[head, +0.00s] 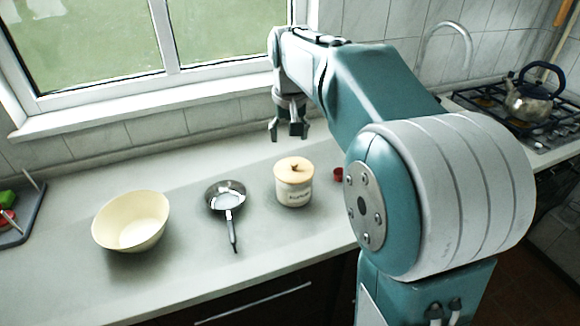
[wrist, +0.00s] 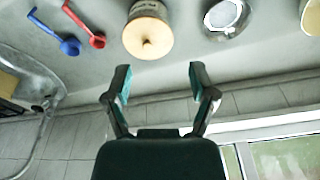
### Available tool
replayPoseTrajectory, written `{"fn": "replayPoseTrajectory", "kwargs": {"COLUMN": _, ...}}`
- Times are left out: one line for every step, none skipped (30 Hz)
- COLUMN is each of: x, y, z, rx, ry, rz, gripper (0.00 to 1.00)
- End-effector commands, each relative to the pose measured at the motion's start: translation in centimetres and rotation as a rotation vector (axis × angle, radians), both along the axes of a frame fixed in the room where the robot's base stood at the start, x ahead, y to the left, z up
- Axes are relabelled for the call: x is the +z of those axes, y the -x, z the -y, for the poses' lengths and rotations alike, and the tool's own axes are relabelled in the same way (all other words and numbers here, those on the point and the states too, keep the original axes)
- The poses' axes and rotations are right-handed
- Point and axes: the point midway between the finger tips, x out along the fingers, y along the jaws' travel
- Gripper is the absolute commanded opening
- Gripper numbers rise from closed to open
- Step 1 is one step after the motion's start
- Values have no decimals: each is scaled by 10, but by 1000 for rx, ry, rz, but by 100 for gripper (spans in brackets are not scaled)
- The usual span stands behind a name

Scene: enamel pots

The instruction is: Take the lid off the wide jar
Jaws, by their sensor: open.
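The wide jar (head: 293,193) is a cream pot with dark lettering, standing upright on the counter in the head view. Its pale wooden lid (head: 293,170) with a small knob sits on top. The lid also shows in the wrist view (wrist: 148,38), near the top centre, beyond the fingertips. My gripper (head: 289,133) hangs above and behind the jar, toward the wall, apart from it. In the wrist view my gripper (wrist: 160,70) has its two fingers spread wide with nothing between them.
A small pan (head: 228,196) lies left of the jar, and a cream bowl (head: 131,221) is farther left. A red ladle (wrist: 97,40) and a blue ladle (wrist: 70,46) lie on the jar's other side. A kettle (head: 530,98) stands on the stove. The window wall is behind.

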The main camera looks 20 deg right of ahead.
Motion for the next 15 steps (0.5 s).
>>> {"fn": "replayPoseTrajectory", "kwargs": {"x": -8, "y": -17, "z": 7, "rx": -14, "ry": -4, "rz": -23, "gripper": 73}}
{"fn": "replayPoseTrajectory", "kwargs": {"x": -12, "y": -26, "z": 11, "rx": -22, "ry": -6, "rz": -37, "gripper": 73}}
{"fn": "replayPoseTrajectory", "kwargs": {"x": -18, "y": -37, "z": 17, "rx": -34, "ry": -9, "rz": -54, "gripper": 73}}
{"fn": "replayPoseTrajectory", "kwargs": {"x": -22, "y": -45, "z": 22, "rx": -43, "ry": -12, "rz": -66, "gripper": 73}}
{"fn": "replayPoseTrajectory", "kwargs": {"x": -27, "y": -53, "z": 26, "rx": -51, "ry": -14, "rz": -77, "gripper": 73}}
{"fn": "replayPoseTrajectory", "kwargs": {"x": -34, "y": -62, "z": 32, "rx": -60, "ry": -18, "rz": -93, "gripper": 73}}
{"fn": "replayPoseTrajectory", "kwargs": {"x": -38, "y": -69, "z": 36, "rx": -67, "ry": -20, "rz": -103, "gripper": 73}}
{"fn": "replayPoseTrajectory", "kwargs": {"x": -43, "y": -75, "z": 40, "rx": -74, "ry": -22, "rz": -112, "gripper": 73}}
{"fn": "replayPoseTrajectory", "kwargs": {"x": -48, "y": -81, "z": 46, "rx": -82, "ry": -26, "rz": -123, "gripper": 73}}
{"fn": "replayPoseTrajectory", "kwargs": {"x": -52, "y": -85, "z": 50, "rx": -86, "ry": -28, "rz": -130, "gripper": 73}}
{"fn": "replayPoseTrajectory", "kwargs": {"x": -56, "y": -88, "z": 53, "rx": -90, "ry": -30, "rz": -137, "gripper": 73}}
{"fn": "replayPoseTrajectory", "kwargs": {"x": -59, "y": -92, "z": 57, "rx": -94, "ry": -33, "rz": -144, "gripper": 73}}
{"fn": "replayPoseTrajectory", "kwargs": {"x": -61, "y": -94, "z": 60, "rx": -97, "ry": -35, "rz": -147, "gripper": 73}}
{"fn": "replayPoseTrajectory", "kwargs": {"x": -63, "y": -95, "z": 62, "rx": -99, "ry": -36, "rz": -150, "gripper": 73}}
{"fn": "replayPoseTrajectory", "kwargs": {"x": -65, "y": -96, "z": 63, "rx": -101, "ry": -37, "rz": -153, "gripper": 73}}
